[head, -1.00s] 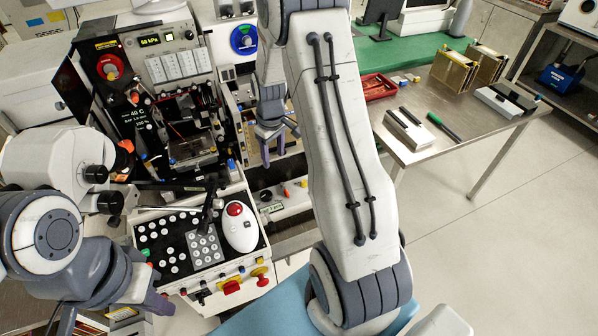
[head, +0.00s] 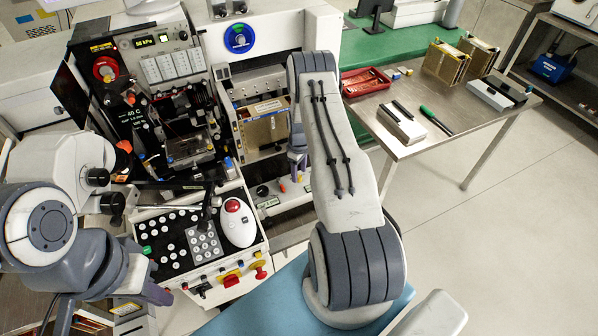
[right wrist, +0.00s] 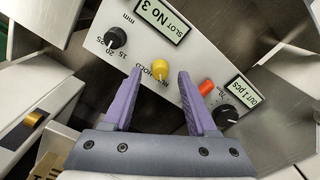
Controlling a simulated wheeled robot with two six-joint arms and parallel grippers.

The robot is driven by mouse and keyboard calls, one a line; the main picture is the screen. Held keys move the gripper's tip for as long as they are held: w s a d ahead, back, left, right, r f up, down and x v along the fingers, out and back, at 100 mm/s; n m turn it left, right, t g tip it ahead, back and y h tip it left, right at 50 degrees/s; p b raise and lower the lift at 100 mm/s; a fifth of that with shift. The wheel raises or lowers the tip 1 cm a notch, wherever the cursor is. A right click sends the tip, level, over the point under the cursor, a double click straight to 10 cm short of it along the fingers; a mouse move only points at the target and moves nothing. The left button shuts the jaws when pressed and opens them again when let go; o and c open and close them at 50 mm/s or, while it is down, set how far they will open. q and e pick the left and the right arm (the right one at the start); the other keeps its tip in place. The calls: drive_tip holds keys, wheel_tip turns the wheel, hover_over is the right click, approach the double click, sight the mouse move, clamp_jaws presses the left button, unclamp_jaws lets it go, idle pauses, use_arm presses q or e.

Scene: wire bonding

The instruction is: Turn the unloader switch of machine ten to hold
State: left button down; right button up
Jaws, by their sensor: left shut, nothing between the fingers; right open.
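The unloader panel (right wrist: 137,52) fills the upper right wrist view, its lettering upside down. A yellow knob (right wrist: 161,70) there has lettering beside it that seems to include HOLD; its setting is hard to read. My right gripper (right wrist: 160,74) is open, its purple fingertips either side of the yellow knob in the picture; contact cannot be told. An orange-red switch (right wrist: 206,87) is just right of the right finger. In the head view the panel (head: 268,210) is low on the machine, partly hidden by my right gripper (head: 297,170). My left gripper (head: 157,294) is shut and empty at lower left.
Two black knobs (right wrist: 116,37) (right wrist: 225,116) flank the panel. A magazine-like box (head: 267,130) sits above it. The button console (head: 180,238) with a white mouse-like device (head: 238,223) is to the left. A steel table (head: 400,150) stands at right; open floor lies beyond.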

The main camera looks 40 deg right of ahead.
drive_tip(key=shift+f, duration=0.85)
clamp_jaws()
